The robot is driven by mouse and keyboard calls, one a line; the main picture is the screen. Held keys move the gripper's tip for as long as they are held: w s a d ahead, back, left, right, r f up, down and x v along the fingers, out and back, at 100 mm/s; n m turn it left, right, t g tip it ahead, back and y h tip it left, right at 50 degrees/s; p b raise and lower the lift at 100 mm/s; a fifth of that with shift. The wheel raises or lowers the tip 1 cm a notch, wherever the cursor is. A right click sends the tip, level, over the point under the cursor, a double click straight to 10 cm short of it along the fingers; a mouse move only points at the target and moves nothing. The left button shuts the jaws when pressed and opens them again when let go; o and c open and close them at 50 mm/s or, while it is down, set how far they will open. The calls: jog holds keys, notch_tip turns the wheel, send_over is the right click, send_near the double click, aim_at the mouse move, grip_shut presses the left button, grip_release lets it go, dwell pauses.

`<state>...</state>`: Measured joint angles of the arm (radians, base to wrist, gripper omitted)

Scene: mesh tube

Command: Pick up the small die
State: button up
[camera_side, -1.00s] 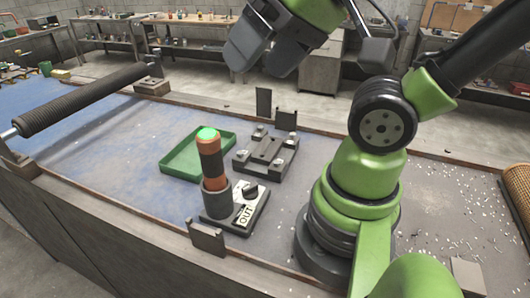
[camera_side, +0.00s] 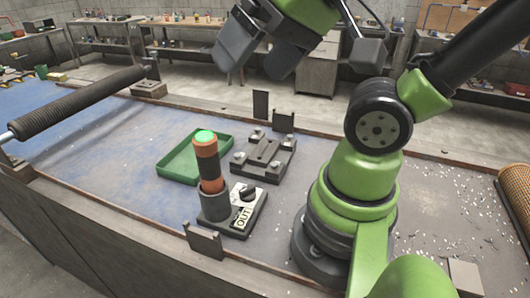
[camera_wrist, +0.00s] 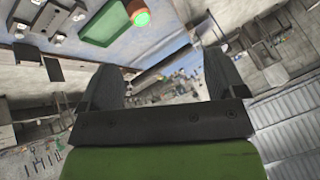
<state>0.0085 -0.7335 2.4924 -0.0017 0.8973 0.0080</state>
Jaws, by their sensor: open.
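I cannot make out a small die for certain in either view. My gripper (camera_side: 247,66) is high above the bench in the side view, its two dark fingers apart with nothing between them. In the wrist view my gripper (camera_wrist: 163,62) also shows empty, with its fingers spread wide. The green tray (camera_side: 166,178) on the bench looks empty where it shows; part of it is hidden behind an orange and black post.
The post (camera_side: 209,165) has a lit green top and stands in a grey cup by a box marked OUT (camera_side: 243,218). A dark fixture block (camera_side: 264,153) sits behind it. A ribbed black roller (camera_side: 75,103) spans the left. Blue bench surface (camera_side: 100,150) is clear.

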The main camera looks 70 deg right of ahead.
jog(key=w+d+f+m+g+h, duration=0.2)
jog(key=w+d+f+m, duration=0.1)
jog(key=w+d+m, duration=0.3)
jog(key=m+g, duration=0.5)
jog(key=m, duration=0.3)
send_over(265, 149)
notch_tip(265, 149, down, 18)
jog(key=f, duration=0.4)
jog(key=shift+d, duration=0.25)
jog(key=f, duration=0.6)
jog(key=shift+a, duration=0.3)
jog(key=shift+r, duration=0.1)
jog(key=c, duration=1.4)
